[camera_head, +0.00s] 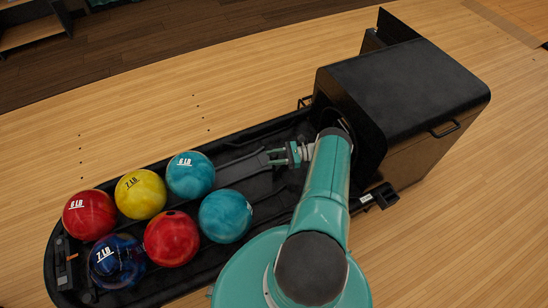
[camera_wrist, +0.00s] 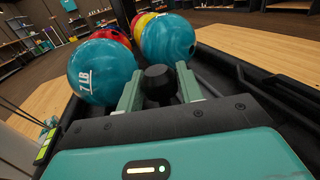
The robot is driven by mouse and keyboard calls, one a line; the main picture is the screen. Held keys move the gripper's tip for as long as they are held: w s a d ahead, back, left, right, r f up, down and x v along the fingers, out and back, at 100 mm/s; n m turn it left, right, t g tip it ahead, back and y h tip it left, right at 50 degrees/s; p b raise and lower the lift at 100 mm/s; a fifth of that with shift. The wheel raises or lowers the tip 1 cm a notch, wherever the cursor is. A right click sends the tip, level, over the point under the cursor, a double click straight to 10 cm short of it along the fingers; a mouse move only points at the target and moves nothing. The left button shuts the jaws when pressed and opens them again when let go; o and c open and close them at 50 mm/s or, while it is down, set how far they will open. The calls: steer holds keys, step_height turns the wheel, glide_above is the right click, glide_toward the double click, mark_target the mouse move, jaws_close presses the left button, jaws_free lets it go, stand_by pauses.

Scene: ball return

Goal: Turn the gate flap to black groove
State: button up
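The gate flap (camera_head: 241,166) shows in the head view as a dark grey bar along the middle of the black ball tray (camera_head: 172,283), pointing left toward the balls. My gripper (camera_head: 279,156) is at the bar's right end. In the wrist view, a black round knob (camera_wrist: 159,82) stands between the two pale green fingers of my gripper (camera_wrist: 160,80). The fingers are apart, one on each side of the knob and very close to it. I cannot tell whether they press on it. I cannot make out the black groove as a separate part.
Teal balls (camera_head: 225,216) (camera_head: 190,174) lie nearest the flap, one on each side. Red (camera_head: 89,215), yellow (camera_head: 140,194) and dark blue (camera_head: 117,262) balls, and another red one (camera_head: 171,239), lie farther left. The black-topped return housing (camera_head: 405,85) stands at the right.

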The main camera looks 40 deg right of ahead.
steer(key=o, duration=0.3)
steer(key=v, duration=0.7)
steer(key=shift+s+d, duration=0.15)
steer(key=shift+d, duration=0.05)
stand_by(0.4)
